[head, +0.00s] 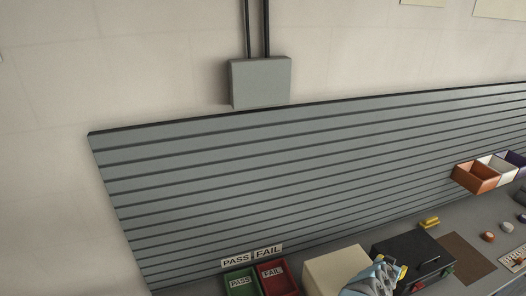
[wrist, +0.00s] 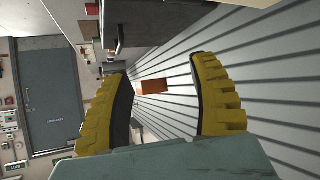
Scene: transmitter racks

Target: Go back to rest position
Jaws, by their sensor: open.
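My gripper (wrist: 157,70) is open in the wrist view, its two yellow ribbed fingers spread wide with nothing between them. An orange bin shows in the gap, but farther off. In the head view my gripper (head: 398,270) is at the bottom edge, a blue-grey body with small yellow parts. It is in front of a cream box (head: 340,268) and a black box (head: 412,258); whether it touches either cannot be told. Most of my arm is out of the frame.
Green PASS (head: 240,282) and red FAIL (head: 274,272) bins stand left of the cream box. A slatted panel (head: 270,180) rises behind the bench, with an orange bin (head: 476,178) at right. A grey wall box (head: 261,82) is above. A door (wrist: 48,105) is far off.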

